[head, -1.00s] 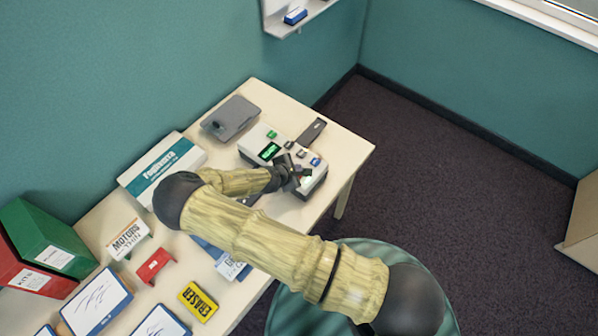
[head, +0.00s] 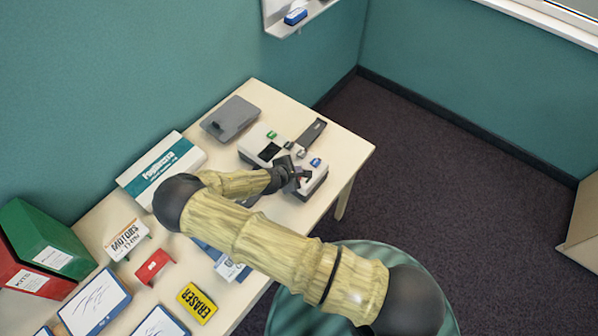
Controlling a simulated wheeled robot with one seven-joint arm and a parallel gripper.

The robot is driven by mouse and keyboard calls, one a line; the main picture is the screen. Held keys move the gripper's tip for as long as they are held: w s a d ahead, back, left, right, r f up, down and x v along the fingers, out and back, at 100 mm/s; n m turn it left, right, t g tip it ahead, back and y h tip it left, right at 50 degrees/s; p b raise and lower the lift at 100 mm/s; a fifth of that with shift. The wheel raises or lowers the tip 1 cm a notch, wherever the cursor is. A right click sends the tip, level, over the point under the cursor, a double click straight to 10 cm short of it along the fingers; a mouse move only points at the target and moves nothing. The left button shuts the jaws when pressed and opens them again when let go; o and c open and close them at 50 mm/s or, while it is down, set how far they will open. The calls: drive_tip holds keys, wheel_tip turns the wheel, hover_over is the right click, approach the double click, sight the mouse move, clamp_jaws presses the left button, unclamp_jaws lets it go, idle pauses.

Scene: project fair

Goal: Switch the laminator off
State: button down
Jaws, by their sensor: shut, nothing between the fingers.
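My gripper (head: 304,175) is shut and empty, low over the front right part of the machine. It hides some of the top, and I cannot tell whether the fingertips touch it.
A grey flat case (head: 230,118) lies behind the machine. A white and teal box (head: 150,178) lies to its left. Nearer are a red holder (head: 155,266), a yellow eraser box (head: 197,302) and cards. A green round stool (head: 438,318) stands beside the table, under my arm.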

drive_tip(key=shift+r+p, duration=0.4)
drive_tip(key=shift+r, duration=0.25)
wheel_tip(320, 180, up, 6)
drive_tip(key=p, duration=0.4)
idle(0.3)
idle(0.4)
drive_tip(key=s+d+r+m+g+y+b, duration=0.2)
drive_tip(key=s+d+r+m+b, duration=0.2)
drive_tip(key=s+d+r+m, duration=0.4)
drive_tip(key=s+d+r+m+g+y+b, duration=0.2)
drive_tip(key=s+d+r+m+g+b, duration=0.1)
drive_tip(key=s+d+r+m, duration=0.5)
wheel_tip(320, 180, up, 5)
drive_tip(key=s+m+b, duration=0.1)
drive_tip(key=s+m, duration=0.1)
drive_tip(key=m, duration=0.2)
drive_tip(key=shift+m+y+b, duration=0.3)
drive_tip(key=shift+y+b, duration=0.1)
